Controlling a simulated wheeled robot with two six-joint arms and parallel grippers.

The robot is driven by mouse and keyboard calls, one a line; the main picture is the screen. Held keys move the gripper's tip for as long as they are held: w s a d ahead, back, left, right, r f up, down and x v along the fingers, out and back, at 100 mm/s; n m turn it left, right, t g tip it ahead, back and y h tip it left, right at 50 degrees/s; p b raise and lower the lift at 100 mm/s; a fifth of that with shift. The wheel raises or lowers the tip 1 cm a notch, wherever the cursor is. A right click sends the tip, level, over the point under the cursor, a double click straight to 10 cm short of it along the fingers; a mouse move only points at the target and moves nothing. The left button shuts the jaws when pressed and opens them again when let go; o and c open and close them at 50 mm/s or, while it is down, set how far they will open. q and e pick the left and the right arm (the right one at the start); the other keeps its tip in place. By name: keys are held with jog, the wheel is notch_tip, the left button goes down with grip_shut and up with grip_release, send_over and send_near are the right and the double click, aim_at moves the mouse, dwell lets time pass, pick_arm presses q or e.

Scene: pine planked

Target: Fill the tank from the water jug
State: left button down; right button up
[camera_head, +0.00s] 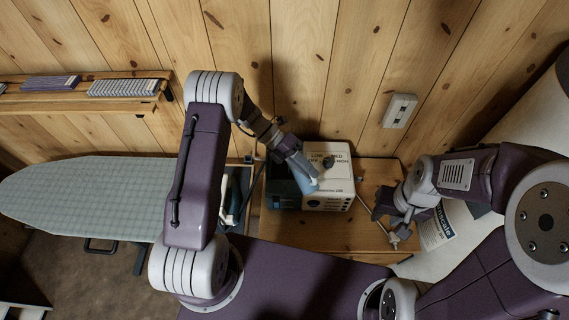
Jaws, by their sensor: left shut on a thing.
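My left gripper (288,147) is shut on a pale blue object that looks like the water jug (304,178). The jug is tilted over the top of a white boxy unit (335,188) with a dial and LOW, MED, OFF and HIGH markings. A dark blue part, which looks like the tank (282,192), is at the unit's left side. Its opening cannot be made out, and I cannot tell whether water is flowing. My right gripper (388,228) is to the right of the unit, apart from it, with its fingers spread and nothing visible between them.
The unit stands on a wooden table (320,232) against a planked wall. An ironing board (95,198) lies to the left, with an iron (232,196) by its right end, partly behind my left arm.

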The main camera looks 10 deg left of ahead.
pick_arm(q)
jog(key=shift+w+a+f+g+h+b, duration=0.2)
jog(key=shift+f+g+h+b, duration=0.1)
jog(key=shift+f+b, duration=0.1)
jog(key=shift+w+a+r+n+g+h, duration=0.3)
jog(key=shift+a+r+h, duration=0.05)
jog(key=shift+r+h, duration=0.3)
dwell(0.7)
jog(key=shift+s+d+f+t+y+p, duration=0.1)
jog(key=shift+s+d+t+y+p, duration=0.4)
jog(key=shift+y, duration=0.35)
jog(key=shift+d, duration=0.1)
jog(key=shift+s+y, duration=0.1)
jog(key=shift+y, duration=0.2)
jog(key=shift+s+d+r+m+t, duration=0.2)
jog(key=shift+r+m+t, duration=0.1)
jog(key=shift+m, duration=0.1)
jog(key=shift+d+f+t+y+b, duration=0.1)
jog(key=shift+f+t+y+b, duration=0.25)
jog(key=shift+y+b, duration=0.3)
jog(key=shift+s, duration=0.1)
jog(key=shift+d+r, duration=0.1)
